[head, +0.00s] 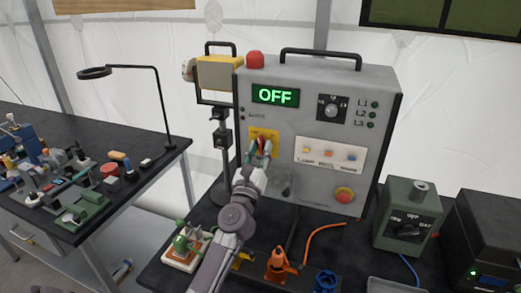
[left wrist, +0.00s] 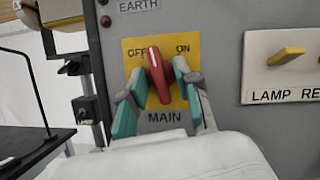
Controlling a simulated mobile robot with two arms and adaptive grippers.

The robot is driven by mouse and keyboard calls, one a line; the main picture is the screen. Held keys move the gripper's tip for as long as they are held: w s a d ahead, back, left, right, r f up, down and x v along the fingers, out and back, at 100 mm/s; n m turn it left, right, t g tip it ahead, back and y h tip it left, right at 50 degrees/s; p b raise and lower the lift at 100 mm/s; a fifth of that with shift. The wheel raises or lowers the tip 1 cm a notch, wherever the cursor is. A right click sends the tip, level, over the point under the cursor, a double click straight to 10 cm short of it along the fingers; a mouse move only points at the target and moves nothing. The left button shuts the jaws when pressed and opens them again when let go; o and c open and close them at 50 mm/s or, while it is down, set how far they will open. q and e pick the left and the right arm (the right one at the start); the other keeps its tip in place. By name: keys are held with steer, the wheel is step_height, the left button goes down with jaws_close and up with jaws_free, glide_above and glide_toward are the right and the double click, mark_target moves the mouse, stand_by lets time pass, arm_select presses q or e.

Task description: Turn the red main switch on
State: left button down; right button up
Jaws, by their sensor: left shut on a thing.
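The red main switch (left wrist: 158,75) sits on a yellow plate (left wrist: 130,48) marked OFF, ON and MAIN on the grey control box (head: 380,80). Its handle tilts slightly left, toward OFF. The display (head: 276,96) reads OFF in green. My left gripper (left wrist: 155,95) is at the switch, its teal fingers on either side of the red handle, shut on it. My right gripper is not in view.
A row of small switches (head: 328,153) and a red round button (head: 344,195) are right of the plate. A green box (head: 408,215) stands at the right. A cluttered bench (head: 160,160) with a lamp is at the left.

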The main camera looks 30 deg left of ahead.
arm_select(q)
steer(key=m+h, duration=0.2)
steer(key=m, duration=0.2)
steer(key=m+h, duration=0.2)
steer(key=m, duration=0.2)
steer(key=shift+a+t+p, duration=0.15)
steer(key=shift+t+p, duration=0.15)
steer(key=shift+p, duration=0.1)
steer(key=m+h, duration=0.2)
steer(key=m, duration=0.2)
steer(key=m+h+p, duration=0.1)
steer(key=m+h, duration=0.1)
steer(key=m, duration=0.1)
steer(key=shift+a+m+g, duration=0.1)
steer(key=shift+m+g, duration=0.3)
steer(key=c, duration=1.2)
jaws_free()
steer(key=v, duration=1.2)
steer(key=shift+s, duration=0.1)
